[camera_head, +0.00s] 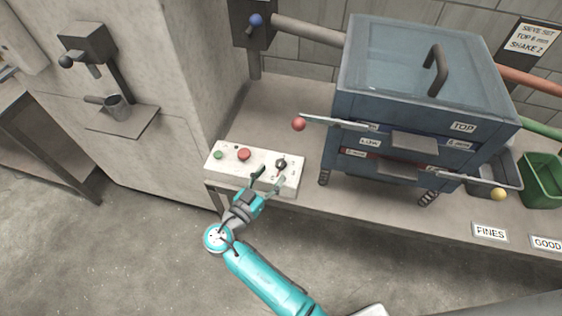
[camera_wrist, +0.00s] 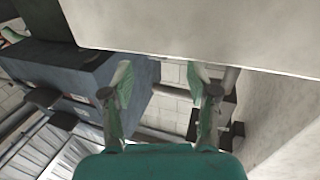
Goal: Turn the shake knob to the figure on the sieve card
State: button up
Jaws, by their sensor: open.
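The shake knob (camera_head: 281,163) is a dark knob on the right part of the pale control box (camera_head: 228,175). Small figures around it are too small to read. The sieve card (camera_head: 532,40) on the back wall reads "SIEVE SET, TOP 6 mm, SHAKE 2". My gripper (camera_head: 268,180) is open at the front right of the box, just short of the knob; I cannot tell if it touches the box. In the wrist view my gripper (camera_wrist: 160,85) has its two fingers apart with nothing between them. The knob is not visible there.
A red button (camera_head: 243,154) and a green button (camera_head: 218,155) sit left of the knob. The blue sieve unit (camera_head: 405,75) stands at right, with a red-ended lever (camera_head: 299,124) close to the box. A green bin (camera_head: 543,180) is far right. The floor in front is clear.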

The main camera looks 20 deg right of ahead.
aim_at(278, 167)
jog(key=shift+x, duration=3)
grip_shut()
